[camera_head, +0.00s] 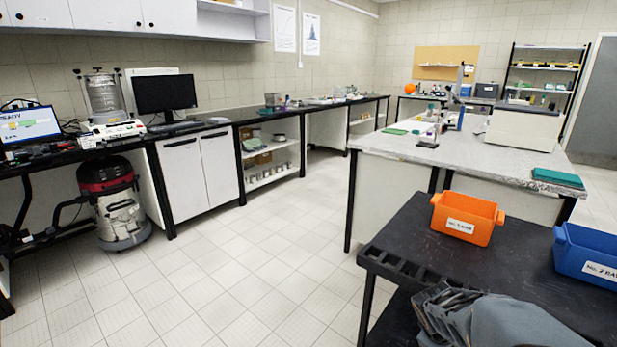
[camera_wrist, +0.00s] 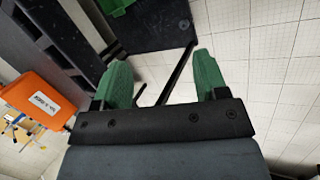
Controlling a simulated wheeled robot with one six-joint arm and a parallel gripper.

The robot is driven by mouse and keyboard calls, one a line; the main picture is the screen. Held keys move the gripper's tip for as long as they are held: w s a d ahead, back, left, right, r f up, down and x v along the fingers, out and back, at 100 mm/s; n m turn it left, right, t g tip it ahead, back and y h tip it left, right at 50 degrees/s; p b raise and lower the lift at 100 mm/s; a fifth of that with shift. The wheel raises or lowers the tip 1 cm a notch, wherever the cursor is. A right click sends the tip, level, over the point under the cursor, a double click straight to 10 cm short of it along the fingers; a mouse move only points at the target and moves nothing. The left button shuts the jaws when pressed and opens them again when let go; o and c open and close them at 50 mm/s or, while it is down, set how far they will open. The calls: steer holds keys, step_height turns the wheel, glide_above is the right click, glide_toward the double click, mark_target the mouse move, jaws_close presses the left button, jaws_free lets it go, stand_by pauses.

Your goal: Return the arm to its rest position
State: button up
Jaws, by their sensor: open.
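My gripper (camera_wrist: 160,85) shows in the wrist view with its two green fingers spread apart and nothing between them. Past the fingers are a dark cart surface, a black bar and the tiled floor. In the head view, a grey part of my arm shows at the bottom right, in front of the black cart (camera_head: 480,255). The fingers cannot be made out in the head view.
An orange bin (camera_head: 467,218) and a blue bin (camera_head: 588,256) stand on the cart; the orange bin also shows in the wrist view (camera_wrist: 38,98). A sieve shaker (camera_head: 103,98) stands on the left bench above a vacuum cleaner (camera_head: 114,205). The tiled floor (camera_head: 240,270) between is clear.

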steer(key=s+a+r+m+y+p, duration=0.1)
steer(key=s+a+r+m+p, duration=0.1)
steer(key=a+r+p, duration=0.2)
steer(key=s+a+r+m+t+y+p, duration=0.1)
steer(key=a+r+p, duration=0.3)
steer(key=r, duration=0.7)
steer(key=s+a+r+m+y+p, duration=0.2)
steer(key=s+a+r+m+p, duration=0.1)
steer(key=a+r, duration=0.3)
step_height(320, 180, up, 2)
steer(key=shift+s+m+t+y+p, duration=0.3)
steer(key=shift+m+p, duration=0.1)
steer(key=shift+p, duration=0.15)
